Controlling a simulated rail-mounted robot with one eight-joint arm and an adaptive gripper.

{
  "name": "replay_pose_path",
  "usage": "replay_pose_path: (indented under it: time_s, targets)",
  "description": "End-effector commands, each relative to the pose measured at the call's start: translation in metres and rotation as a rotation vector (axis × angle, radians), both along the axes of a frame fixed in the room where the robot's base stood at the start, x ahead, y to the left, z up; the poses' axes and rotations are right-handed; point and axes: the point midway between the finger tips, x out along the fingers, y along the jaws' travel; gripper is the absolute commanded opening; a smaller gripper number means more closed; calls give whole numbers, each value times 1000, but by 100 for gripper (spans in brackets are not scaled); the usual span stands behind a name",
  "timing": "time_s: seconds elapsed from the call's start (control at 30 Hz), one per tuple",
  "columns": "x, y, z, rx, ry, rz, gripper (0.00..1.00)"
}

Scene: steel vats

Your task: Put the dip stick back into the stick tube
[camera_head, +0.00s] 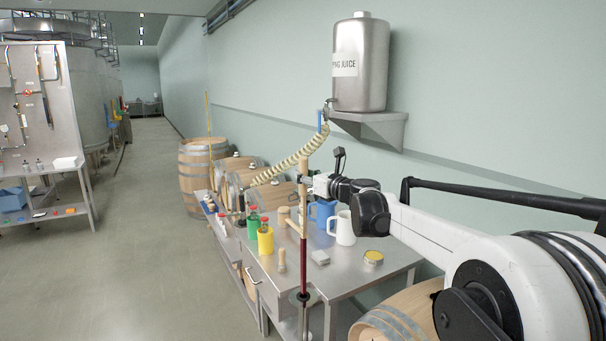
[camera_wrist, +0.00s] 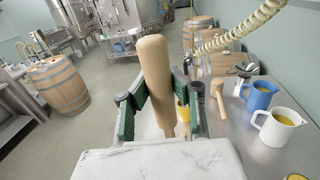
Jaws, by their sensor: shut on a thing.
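The dip stick (camera_head: 303,215) stands upright, with a pale wooden upper part and a dark red lower length. My gripper (camera_head: 306,181) is shut on its wooden upper part, in front of the steel table. In the wrist view the thick wooden handle of the dip stick (camera_wrist: 155,70) rises between the green-padded fingers of my gripper (camera_wrist: 160,97). I cannot tell whether this is the mouth of the stick tube or how deep the stick reaches. The stick's lower end is hidden in the wrist view.
The steel table (camera_head: 345,275) holds a blue jug (camera_head: 322,213), a white jug (camera_head: 343,228), a mallet (camera_wrist: 227,97), green and yellow bottles (camera_head: 265,240) and a tin (camera_head: 373,257). A coiled hose (camera_head: 290,165) hangs behind my gripper.

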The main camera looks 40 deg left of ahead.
Motion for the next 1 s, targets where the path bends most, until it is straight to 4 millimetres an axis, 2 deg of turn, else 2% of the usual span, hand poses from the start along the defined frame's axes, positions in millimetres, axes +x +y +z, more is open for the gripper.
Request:
replay_pose_path:
  time_s: [0.57, 1.0]
  targets:
    - [0, 0, -2, 0, 0, 0, 0]
    - [0, 0, -32, 0, 0, 0, 0]
